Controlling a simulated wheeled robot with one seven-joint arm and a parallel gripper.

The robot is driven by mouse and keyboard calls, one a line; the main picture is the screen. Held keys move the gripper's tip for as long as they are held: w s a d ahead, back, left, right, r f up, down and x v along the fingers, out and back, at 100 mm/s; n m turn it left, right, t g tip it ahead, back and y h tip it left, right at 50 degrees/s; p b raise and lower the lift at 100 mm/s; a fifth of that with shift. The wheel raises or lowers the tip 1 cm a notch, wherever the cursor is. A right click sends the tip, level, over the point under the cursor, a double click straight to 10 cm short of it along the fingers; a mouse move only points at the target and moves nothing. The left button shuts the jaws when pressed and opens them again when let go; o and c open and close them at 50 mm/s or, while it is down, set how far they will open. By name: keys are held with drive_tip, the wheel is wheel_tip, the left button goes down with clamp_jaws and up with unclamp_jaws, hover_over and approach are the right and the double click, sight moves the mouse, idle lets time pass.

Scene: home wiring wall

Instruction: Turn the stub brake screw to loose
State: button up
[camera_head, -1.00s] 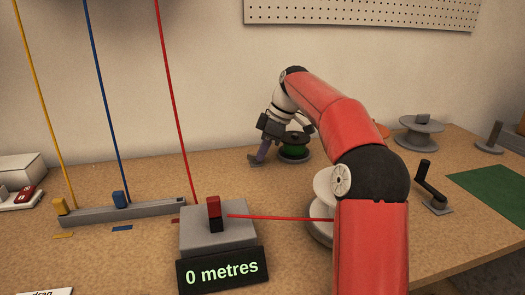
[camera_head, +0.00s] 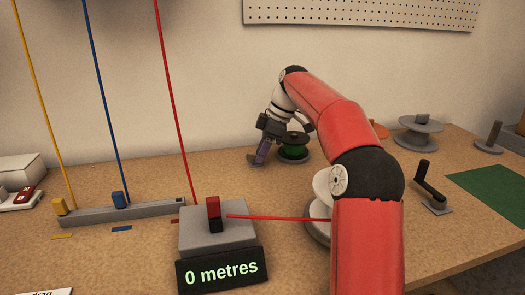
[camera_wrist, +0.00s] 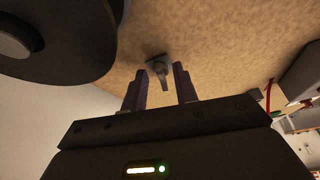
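In the wrist view my gripper (camera_wrist: 160,69) has its two fingers apart. A small grey piece with a narrow lever (camera_wrist: 158,66), probably the stub brake screw, lies on the bench between and just beyond the fingertips. I see no finger closed on it, and which way it is set is unclear. In the head view my gripper (camera_head: 261,152) points down close to the bench, left of the spool with green wire (camera_head: 294,151). A small grey bit (camera_head: 252,159) shows at its tip, too small to make out.
A large dark round spool (camera_wrist: 55,35) fills the wrist view's upper left. A grey block with a red clip (camera_head: 213,207) and a "0 metres" display (camera_head: 222,273) stand at front. A red wire (camera_head: 280,218) runs behind my arm. A black crank (camera_head: 430,182) stands right.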

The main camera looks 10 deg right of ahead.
drive_tip(key=m, duration=0.1)
drive_tip(key=m+t, duration=0.1)
drive_tip(key=m, duration=0.1)
drive_tip(key=shift+s+a+h, duration=0.1)
drive_tip(key=shift+s+h, duration=0.2)
drive_tip(key=m, duration=0.1)
drive_tip(key=m+t+b, duration=0.1)
drive_tip(key=shift+s+a+f+m+b, duration=0.2)
drive_tip(key=shift+m+b, duration=0.1)
drive_tip(key=shift+m, duration=0.1)
drive_tip(key=shift+s+a+f+m+t+h+b, duration=0.15)
drive_tip(key=shift+m+h+b, duration=0.15)
drive_tip(key=shift+m+b, duration=0.25)
drive_tip(key=shift+w+r+m+t+h+b, duration=0.15)
drive_tip(key=shift+m+h+b, duration=0.15)
drive_tip(key=shift+m+b, duration=0.25)
drive_tip(key=p+v, duration=0.1)
drive_tip(key=v, duration=0.7)
drive_tip(key=shift+m, duration=0.4)
drive_tip(key=shift+a+r, duration=0.1)
